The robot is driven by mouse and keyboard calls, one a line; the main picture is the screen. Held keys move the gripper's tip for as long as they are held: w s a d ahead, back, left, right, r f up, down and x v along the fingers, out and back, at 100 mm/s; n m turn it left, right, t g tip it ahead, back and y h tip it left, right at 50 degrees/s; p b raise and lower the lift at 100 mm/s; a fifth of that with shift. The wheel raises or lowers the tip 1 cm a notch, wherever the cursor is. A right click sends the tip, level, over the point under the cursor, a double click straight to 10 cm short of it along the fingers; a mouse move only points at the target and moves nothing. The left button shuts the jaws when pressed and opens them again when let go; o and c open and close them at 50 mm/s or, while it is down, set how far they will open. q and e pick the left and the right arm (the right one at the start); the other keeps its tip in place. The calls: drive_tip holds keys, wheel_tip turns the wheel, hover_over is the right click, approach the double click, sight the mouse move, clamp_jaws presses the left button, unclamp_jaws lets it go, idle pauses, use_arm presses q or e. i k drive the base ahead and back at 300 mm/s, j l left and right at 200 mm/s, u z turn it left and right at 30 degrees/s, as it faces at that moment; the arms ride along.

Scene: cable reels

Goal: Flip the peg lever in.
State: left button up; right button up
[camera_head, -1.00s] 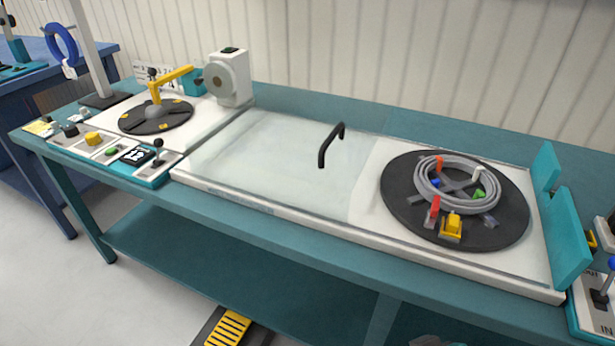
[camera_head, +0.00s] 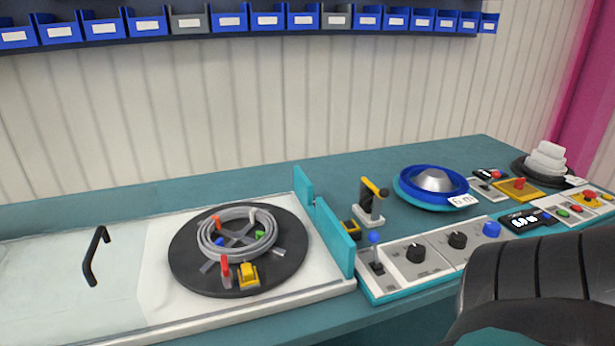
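A small lever with a blue ball knob (camera_head: 374,238) stands upright, or nearly so, at the left end of a teal-edged control panel, just right of the turntable bay. It looks like the peg lever; its label is too small to read now. The dark round turntable (camera_head: 190,267) carries a grey cable coil (camera_head: 208,243) around coloured pegs, including a red peg (camera_head: 217,223) and a green peg (camera_head: 260,235). A red lever (camera_head: 225,267) and a yellow block (camera_head: 248,274) sit at its front. Neither of my grippers is in view.
Teal upright plates (camera_head: 335,238) stand between the turntable and the panel. A clear cover with a black handle (camera_head: 96,256) lies left. The panel has black knobs (camera_head: 415,253) and a blue button (camera_head: 491,229). A blue reel (camera_head: 432,184) sits behind. My dark arm link fills the lower right.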

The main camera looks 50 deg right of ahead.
sight(374, 237)
drive_tip(key=z, duration=2)
drive_tip(key=l+u, duration=0.4)
drive_tip(key=k+l+u, duration=0.1)
drive_tip(key=l+u, duration=0.35)
